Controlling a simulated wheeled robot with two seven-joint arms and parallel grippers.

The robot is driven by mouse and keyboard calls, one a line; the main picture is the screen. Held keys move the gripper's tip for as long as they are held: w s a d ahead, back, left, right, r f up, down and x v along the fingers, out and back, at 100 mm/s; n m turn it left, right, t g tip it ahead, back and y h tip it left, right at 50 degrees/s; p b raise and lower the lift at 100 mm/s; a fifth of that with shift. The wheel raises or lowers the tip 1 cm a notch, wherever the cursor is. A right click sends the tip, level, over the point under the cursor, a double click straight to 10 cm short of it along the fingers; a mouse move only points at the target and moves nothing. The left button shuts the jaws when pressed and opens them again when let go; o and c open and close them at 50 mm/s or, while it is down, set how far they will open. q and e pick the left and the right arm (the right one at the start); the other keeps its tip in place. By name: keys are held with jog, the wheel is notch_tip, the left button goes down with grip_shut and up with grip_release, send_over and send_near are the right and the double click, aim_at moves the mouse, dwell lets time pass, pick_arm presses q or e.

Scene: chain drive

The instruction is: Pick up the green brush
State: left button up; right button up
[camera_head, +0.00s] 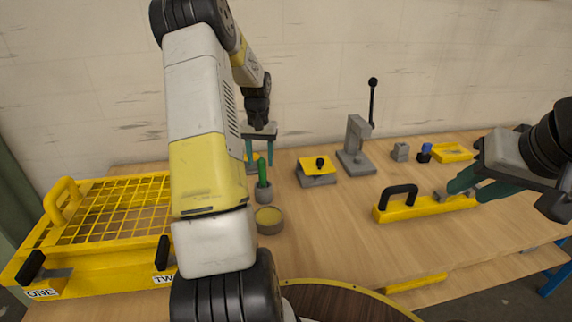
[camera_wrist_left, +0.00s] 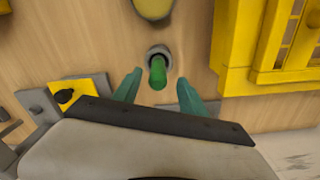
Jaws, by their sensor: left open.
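The green brush (camera_head: 263,171) stands upright in a small grey holder (camera_head: 264,193) on the table, just right of my left arm. In the left wrist view the brush (camera_wrist_left: 157,73) points up toward the camera from the round holder (camera_wrist_left: 159,51). My left gripper (camera_head: 261,152) is open and empty around or just above the brush's top. In the wrist view its teal fingers (camera_wrist_left: 157,90) lie one on each side of the brush, with a gap on both sides. My right gripper (camera_head: 464,192) is at the right, its fingers apart, over a yellow bar.
A yellow mesh-topped box (camera_head: 105,250) stands at the left. A round yellowish tub (camera_head: 269,221) is in front of the holder. A yellow-and-grey block (camera_head: 317,170) and a lever press (camera_head: 357,150) stand to the right. The yellow bar (camera_head: 425,208) has a black handle.

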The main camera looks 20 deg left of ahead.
aim_at(263, 176)
pick_arm(q)
jog(key=shift+w, duration=0.35)
jog(key=shift+w+f, duration=0.15)
jog(key=shift+f, duration=0.1)
jog(key=f, duration=0.7)
jog(key=shift+s+d+f, duration=0.1)
jog(key=shift+s+f, duration=0.1)
jog(key=shift+s, duration=0.1)
grip_shut()
